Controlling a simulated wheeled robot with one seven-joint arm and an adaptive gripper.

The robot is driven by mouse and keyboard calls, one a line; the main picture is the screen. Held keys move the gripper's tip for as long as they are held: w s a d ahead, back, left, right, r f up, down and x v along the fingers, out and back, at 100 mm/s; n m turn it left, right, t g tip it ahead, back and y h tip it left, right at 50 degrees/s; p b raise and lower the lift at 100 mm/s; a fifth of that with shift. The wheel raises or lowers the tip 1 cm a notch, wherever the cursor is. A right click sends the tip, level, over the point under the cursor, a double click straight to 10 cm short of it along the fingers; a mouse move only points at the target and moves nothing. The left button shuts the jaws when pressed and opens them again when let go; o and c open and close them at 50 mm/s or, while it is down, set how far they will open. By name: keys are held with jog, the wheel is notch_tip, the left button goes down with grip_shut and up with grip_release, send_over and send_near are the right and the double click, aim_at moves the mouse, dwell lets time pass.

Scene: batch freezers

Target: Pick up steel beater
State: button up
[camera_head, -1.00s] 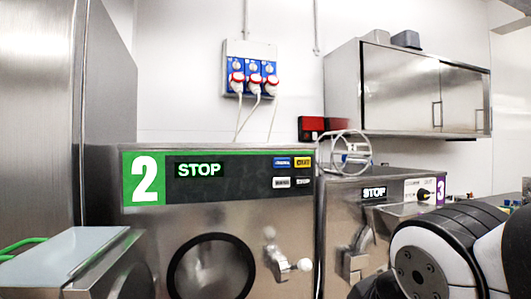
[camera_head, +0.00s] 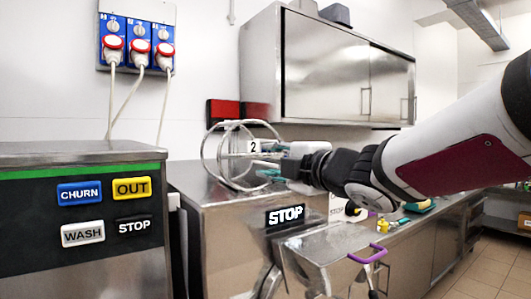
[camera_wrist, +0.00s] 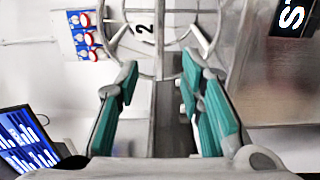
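The steel beater (camera_head: 238,157) is a frame of curved metal bars with a white tag marked 2. It lies on top of the steel machine (camera_head: 225,225) with the STOP display. My gripper (camera_head: 270,164) reaches in from the right, level with the beater and close to its right side. In the wrist view my gripper (camera_wrist: 160,68) is open, with teal finger pads spread apart. The beater (camera_wrist: 144,29) shows ahead at the top of that view, its tag roughly between the fingertips. Nothing is held. Whether the fingertips touch or overlap the bars is unclear.
A wall cabinet (camera_head: 330,70) hangs above and behind the beater. Counters (camera_head: 440,235) run to the right; floor shows beyond.

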aim_at(247, 156)
jog(key=x, duration=0.6)
jog(key=shift+w, duration=0.2)
jog(key=shift+p+x, duration=0.7)
jog(key=shift+x, duration=2.45)
jog(key=shift+a, duration=0.1)
jog(key=shift+s+r, duration=0.1)
grip_shut()
